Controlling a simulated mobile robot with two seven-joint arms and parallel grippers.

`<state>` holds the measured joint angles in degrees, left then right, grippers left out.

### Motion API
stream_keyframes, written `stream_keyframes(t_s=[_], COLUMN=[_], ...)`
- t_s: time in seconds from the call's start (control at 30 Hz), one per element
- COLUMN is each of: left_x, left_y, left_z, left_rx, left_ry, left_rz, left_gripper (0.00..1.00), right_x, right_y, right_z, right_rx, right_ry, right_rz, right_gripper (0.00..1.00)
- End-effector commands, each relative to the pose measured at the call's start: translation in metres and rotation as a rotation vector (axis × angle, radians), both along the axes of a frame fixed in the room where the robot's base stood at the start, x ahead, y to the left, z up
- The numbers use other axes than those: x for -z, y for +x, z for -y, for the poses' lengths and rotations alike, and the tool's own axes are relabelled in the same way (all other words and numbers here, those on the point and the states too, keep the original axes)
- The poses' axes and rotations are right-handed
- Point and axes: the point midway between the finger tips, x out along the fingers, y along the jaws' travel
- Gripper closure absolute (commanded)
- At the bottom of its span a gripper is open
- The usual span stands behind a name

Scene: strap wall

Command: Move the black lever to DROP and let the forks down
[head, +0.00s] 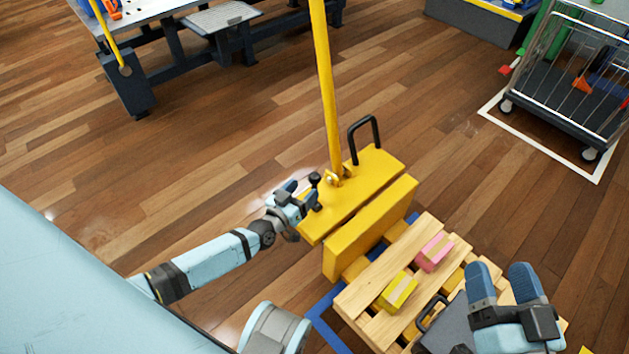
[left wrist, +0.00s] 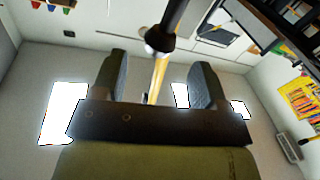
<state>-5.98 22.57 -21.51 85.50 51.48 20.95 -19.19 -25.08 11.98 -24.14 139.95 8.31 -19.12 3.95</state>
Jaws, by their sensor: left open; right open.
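The yellow pallet truck (head: 358,200) stands mid-picture in the head view, with a long yellow tiller (head: 326,85) and a black loop handle. The small black lever (head: 314,179) with a round knob rises from its body's left end. The lever also shows in the left wrist view (left wrist: 160,40), its knob in the gap between my fingers and clear of both. My left gripper (head: 301,194) is open around or just beside the lever; I cannot tell the depth. The forks (head: 355,268) run under the wooden pallet, mostly hidden. My right gripper (head: 503,285) is open and empty above the pallet's right side.
The wooden pallet (head: 362,300) carries a pink box (head: 434,251), a yellow box (head: 398,291) and a dark case (head: 448,328) with a handle. A wire cart (head: 560,85) stands at the top right and a workbench (head: 150,15) at the top left. The floor left of the truck is clear.

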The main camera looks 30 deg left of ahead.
Motion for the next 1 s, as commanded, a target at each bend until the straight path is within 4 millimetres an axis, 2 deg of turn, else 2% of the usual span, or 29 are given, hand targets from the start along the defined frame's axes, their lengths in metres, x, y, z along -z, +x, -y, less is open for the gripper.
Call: stream_keyframes(t_s=[0.1, 0.3, 0.43, 0.7, 0.77, 1.0], left_x=[0.002, 0.002, 0.001, 0.0, 0.0, 0.0], left_y=[0.024, 0.049, 0.055, 0.056, 0.056, 0.056], left_z=[0.003, 0.007, 0.008, 0.008, 0.008, 0.008], left_rx=[0.0, 0.0, 0.0, 0.0, 0.0, 0.0], left_ry=[0.001, 0.001, 0.0, 0.001, 0.001, 0.001], left_rz=[0.002, 0.0, 0.0, -0.001, -0.001, -0.001], left_gripper=[0.33, 0.33, 0.33, 0.33, 0.45, 1.0], right_x=[0.014, 0.025, 0.028, 0.028, 0.028, 0.028], right_y=[0.0, 0.0, 0.0, 0.0, 0.0, 0.0], right_z=[-0.001, -0.002, -0.002, -0.002, -0.002, -0.002], right_rx=[-0.01, -0.023, -0.027, -0.028, -0.028, -0.028], right_ry=[-0.017, -0.036, -0.041, -0.043, -0.043, -0.043], right_rz=[-0.029, -0.066, -0.076, -0.079, -0.079, -0.079], right_gripper=[0.33, 0.33, 0.33, 0.33, 0.33, 0.33])
